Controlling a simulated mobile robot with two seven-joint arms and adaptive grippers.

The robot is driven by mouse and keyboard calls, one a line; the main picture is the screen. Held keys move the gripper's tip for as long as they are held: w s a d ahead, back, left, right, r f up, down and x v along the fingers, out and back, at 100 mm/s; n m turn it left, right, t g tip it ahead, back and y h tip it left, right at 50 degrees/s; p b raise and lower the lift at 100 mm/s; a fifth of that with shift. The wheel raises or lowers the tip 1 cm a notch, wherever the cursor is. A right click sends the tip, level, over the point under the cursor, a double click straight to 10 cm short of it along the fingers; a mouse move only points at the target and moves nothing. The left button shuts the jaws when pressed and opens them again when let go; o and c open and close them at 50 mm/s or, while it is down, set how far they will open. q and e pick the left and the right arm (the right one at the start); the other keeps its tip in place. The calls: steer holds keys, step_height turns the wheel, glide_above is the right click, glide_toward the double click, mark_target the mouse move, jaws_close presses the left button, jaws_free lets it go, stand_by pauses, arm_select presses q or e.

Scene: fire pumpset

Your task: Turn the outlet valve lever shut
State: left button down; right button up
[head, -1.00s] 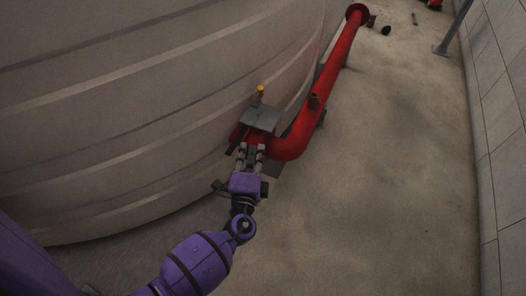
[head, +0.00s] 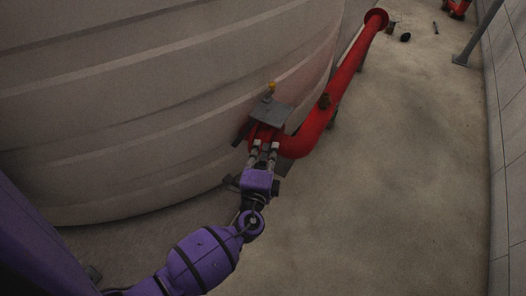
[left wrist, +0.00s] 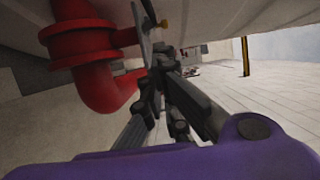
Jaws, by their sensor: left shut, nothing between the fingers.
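The outlet valve sits on the red pipe (head: 304,143) low against the tank. A flat grey plate (head: 271,111) covers its top, and a small yellow-orange knob (head: 271,86) stands at the plate's far edge. I cannot tell which of these parts is the lever. The left wrist view shows the plate nearly edge-on (left wrist: 142,32), with the yellow knob (left wrist: 165,23) beside it. My left gripper (head: 264,146) is shut and empty, just on the near side of the plate. Its dark fingers (left wrist: 164,78) overlap the plate's lower end; contact is unclear. My right gripper is out of view.
The big ribbed tank (head: 150,100) curves along the left and behind the valve. The red pipe runs away to the upper right. Open concrete floor (head: 400,170) lies to the right, up to a block wall (head: 510,150). A grey post (head: 476,35) stands at the far right.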

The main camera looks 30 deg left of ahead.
arm_select(q)
steer(key=v, duration=1)
steer(key=shift+p, duration=0.3)
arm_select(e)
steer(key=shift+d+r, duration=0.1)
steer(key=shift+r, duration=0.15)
arm_select(q)
steer(key=shift+a, duration=0.15)
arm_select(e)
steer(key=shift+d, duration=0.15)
